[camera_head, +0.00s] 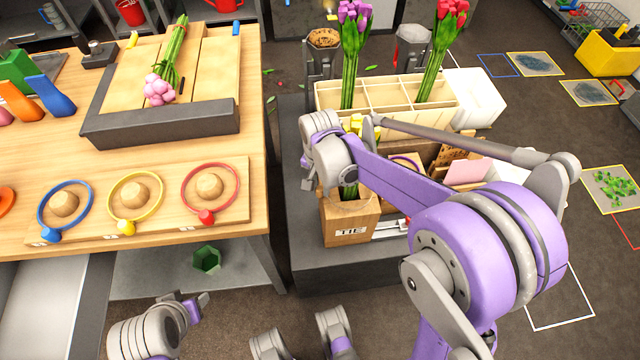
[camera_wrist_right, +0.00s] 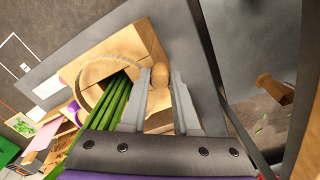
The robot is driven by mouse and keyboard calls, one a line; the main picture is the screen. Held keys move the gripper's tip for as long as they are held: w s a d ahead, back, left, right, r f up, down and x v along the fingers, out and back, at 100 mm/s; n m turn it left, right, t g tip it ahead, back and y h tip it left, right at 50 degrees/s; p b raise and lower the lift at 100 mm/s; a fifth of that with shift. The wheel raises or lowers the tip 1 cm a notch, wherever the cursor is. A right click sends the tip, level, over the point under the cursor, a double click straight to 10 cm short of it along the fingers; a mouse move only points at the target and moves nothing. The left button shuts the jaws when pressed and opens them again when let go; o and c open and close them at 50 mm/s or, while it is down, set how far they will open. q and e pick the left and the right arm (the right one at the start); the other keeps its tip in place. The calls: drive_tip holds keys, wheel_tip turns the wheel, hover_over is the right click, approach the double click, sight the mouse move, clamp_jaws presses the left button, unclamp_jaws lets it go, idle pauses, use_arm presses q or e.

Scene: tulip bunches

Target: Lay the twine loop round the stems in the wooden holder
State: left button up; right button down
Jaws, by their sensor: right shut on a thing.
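The wooden holder (camera_head: 348,227), labelled TIE, stands on the dark low bench with green stems and yellow tulips (camera_head: 357,124) in it. My right gripper (camera_head: 340,180) is over the holder's mouth. In the right wrist view the gripper (camera_wrist_right: 162,84) is shut on the wooden bead (camera_wrist_right: 160,74) of the pale twine loop (camera_wrist_right: 84,93). The loop appears to go round the green stems (camera_wrist_right: 108,103) at the holder's top; its far side is partly hidden by stems and fingers. My left gripper (camera_head: 198,304) is low at the bottom left, away from the holder, its jaws unclear.
A cream divided crate (camera_head: 388,97) with pink and red tulips stands behind the holder. A box of cards (camera_head: 440,155) is to its right, partly behind my arm. The wooden worktable (camera_head: 262,150) at left carries coloured rings and a pink tulip bunch. Dark floor lies beyond.

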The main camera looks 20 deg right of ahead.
drive_tip(key=c, duration=0.6)
unclamp_jaws()
drive_tip(key=shift+r, duration=0.15)
use_arm(q)
wheel_tip(320, 180, up, 2)
drive_tip(key=shift+r+p, duration=0.25)
drive_tip(key=shift+p, duration=0.85)
use_arm(e)
wheel_tip(320, 180, up, 11)
drive_tip(key=shift+f, duration=0.2)
use_arm(q)
wheel_tip(320, 180, up, 13)
drive_tip(key=w+p, duration=0.2)
drive_tip(key=p, duration=0.9)
drive_tip(key=shift+f+t, duration=0.15)
drive_tip(key=shift+t, duration=0.15)
use_arm(e)
drive_tip(key=s+r+n+t, duration=0.1)
drive_tip(key=s+r+n, duration=0.2)
drive_tip(key=s, duration=0.2)
drive_tip(key=s+r+n+t, duration=0.2)
drive_tip(key=s+r+n, duration=0.1)
drive_tip(key=s, duration=0.3)
drive_tip(key=s+r+n+t, duration=0.2)
drive_tip(key=s+r+n, duration=0.1)
drive_tip(key=s, duration=0.2)
drive_tip(key=shift+s+d+r, duration=0.1)
drive_tip(key=shift+s+d, duration=0.15)
drive_tip(key=shift+s, duration=0.05)
